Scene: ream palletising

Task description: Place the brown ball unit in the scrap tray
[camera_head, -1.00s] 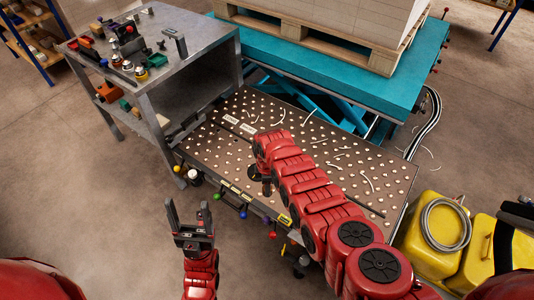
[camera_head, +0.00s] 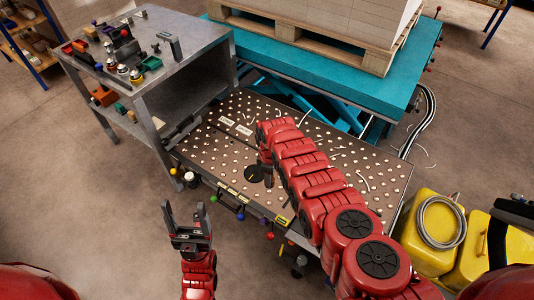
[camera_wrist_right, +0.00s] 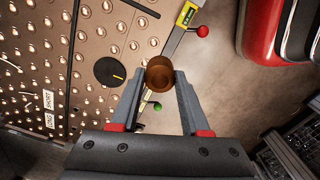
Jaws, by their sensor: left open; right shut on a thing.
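The brown ball unit (camera_wrist_right: 159,72) is a small brown cup-shaped piece between the fingertips of my right gripper (camera_wrist_right: 160,84) in the right wrist view. The gripper is shut on it, over the front edge of the ball table (camera_head: 215,150). My left gripper (camera_head: 187,215) is open and empty, over the floor in front of the ball table. I cannot tell which container is the scrap tray.
A grey bench (camera_head: 190,65) at the left holds small bins and several ball units. An orange bin (camera_head: 105,96) sits on its lower shelf. A black disc (camera_head: 255,173) lies on the ball table. Coloured knobs line the front edge. Yellow containers (camera_head: 435,235) stand at the right.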

